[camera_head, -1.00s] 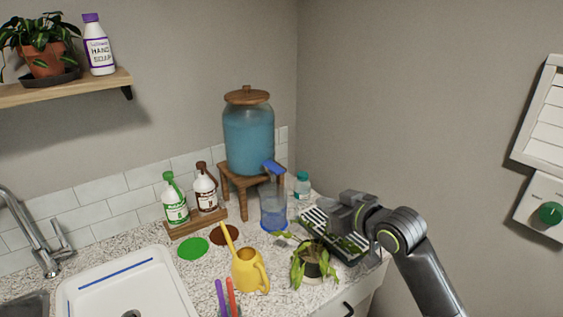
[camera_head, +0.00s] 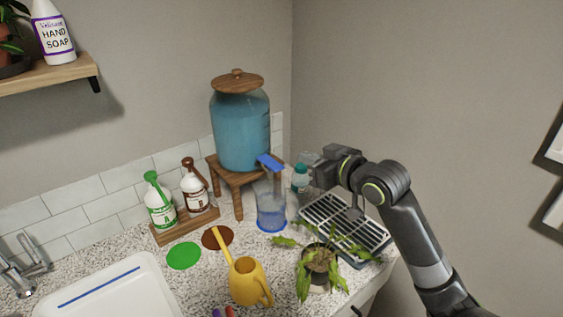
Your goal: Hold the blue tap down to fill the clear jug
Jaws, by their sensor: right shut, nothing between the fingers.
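The blue tap (camera_head: 269,161) sticks out from the lower front of a glass water dispenser (camera_head: 240,130), which has a wooden lid and stands on a wooden stand (camera_head: 237,180). The clear jug (camera_head: 270,212) stands upright on the counter below the tap, with blue at its base; I cannot tell whether it holds water. My right gripper (camera_head: 308,160) is shut and empty, to the right of the tap at about its height and apart from it. It is in front of the wall, above a small bottle with a teal cap (camera_head: 300,178). My left gripper is out of view.
A dark rack tray (camera_head: 345,225) and a drooping potted plant (camera_head: 320,262) are on the right of the counter. A yellow watering can (camera_head: 246,280) stands in front of the jug. Green and brown pump bottles (camera_head: 160,207) stand left of the dispenser.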

